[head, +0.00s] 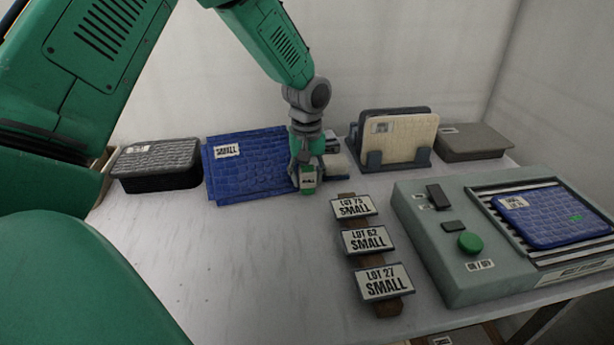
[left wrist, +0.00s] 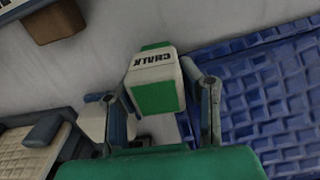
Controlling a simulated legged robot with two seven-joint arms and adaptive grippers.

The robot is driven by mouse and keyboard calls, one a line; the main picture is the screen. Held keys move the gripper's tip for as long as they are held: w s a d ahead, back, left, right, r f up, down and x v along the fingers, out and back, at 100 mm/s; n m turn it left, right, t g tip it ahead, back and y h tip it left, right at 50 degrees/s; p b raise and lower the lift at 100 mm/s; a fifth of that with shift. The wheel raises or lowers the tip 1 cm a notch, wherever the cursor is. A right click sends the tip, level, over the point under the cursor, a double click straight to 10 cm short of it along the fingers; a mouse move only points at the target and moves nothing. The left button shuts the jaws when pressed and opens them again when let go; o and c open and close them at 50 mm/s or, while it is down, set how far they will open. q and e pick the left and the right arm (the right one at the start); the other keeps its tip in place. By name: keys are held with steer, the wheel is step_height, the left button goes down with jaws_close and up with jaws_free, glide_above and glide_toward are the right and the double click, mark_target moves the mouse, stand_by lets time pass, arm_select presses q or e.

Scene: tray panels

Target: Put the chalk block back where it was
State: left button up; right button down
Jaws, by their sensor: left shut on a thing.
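The chalk block (head: 308,184) is a small white and green block with a "CHALK" label, which reads clearly in the left wrist view (left wrist: 155,92). My left gripper (head: 306,172) is shut on it, one finger on each side, as the left wrist view also shows (left wrist: 160,98). The block is at or just above the table, beside the right edge of a blue textured panel (head: 247,168) labelled "SMALL". I cannot tell whether it touches the table. My right gripper is not in view.
A pale item (head: 337,166) is partly hidden behind my left gripper. A rack (head: 374,160) holds upright panels. Lidded grey boxes stand left (head: 156,182) and right (head: 474,154). A lot-sign strip (head: 387,308) and a machine (head: 440,262) are in front. The left-front table is clear.

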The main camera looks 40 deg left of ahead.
arm_select(q)
steer(key=shift+s+a, duration=0.1)
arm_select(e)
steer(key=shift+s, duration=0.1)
arm_select(q)
steer(key=shift+a+f, duration=0.15)
steer(key=shift+f, duration=0.2)
steer(key=shift+s+f, duration=0.2)
steer(key=o, duration=1.2)
steer(key=shift+w+d+f, duration=0.1)
steer(key=shift+d+f, duration=0.05)
steer(key=shift+d, duration=0.1)
steer(key=shift+c, duration=0.2)
steer(key=shift+w+a+f, duration=0.15)
steer(key=shift+a, duration=0.3)
steer(key=shift+d+r+b, duration=0.1)
steer(key=shift+r+b, duration=0.1)
steer(key=shift+b, duration=0.3)
step_height(320, 180, up, 14)
steer(key=p, duration=0.3)
steer(key=shift+w, duration=0.1)
steer(key=shift+r, duration=0.3)
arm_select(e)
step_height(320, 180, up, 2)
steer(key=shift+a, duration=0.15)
